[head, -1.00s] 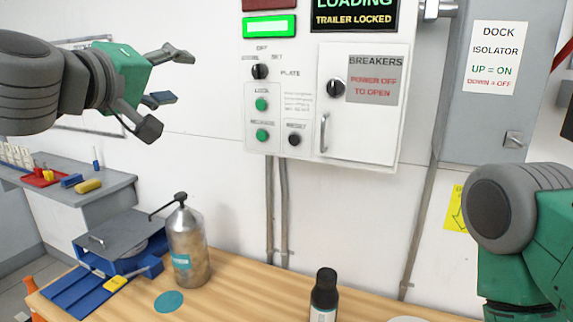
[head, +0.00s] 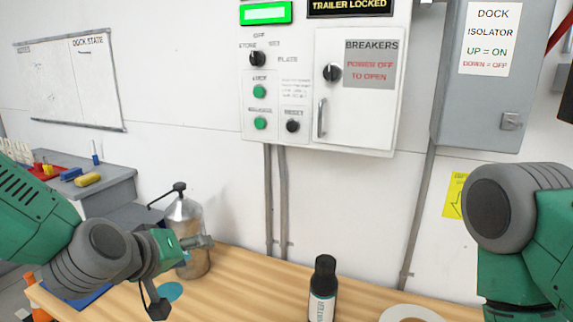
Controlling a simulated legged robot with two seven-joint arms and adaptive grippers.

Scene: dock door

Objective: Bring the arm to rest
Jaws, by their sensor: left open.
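My left arm (head: 95,262) comes in low from the left, above the wooden bench (head: 245,275). My left gripper (head: 182,274) is open, with one finger pointing right and another hanging down. It covers part of the metal pump bottle (head: 184,215) behind it; I cannot tell whether they touch. I see nothing held in it. My right arm (head: 525,235) stands at the right edge, and its gripper is out of view.
A white control panel (head: 300,140) with knobs, green buttons and a breaker door hangs on the wall. A grey isolator box (head: 480,125) is to its right. A dark bottle (head: 323,285) and a white round item (head: 415,313) are on the bench.

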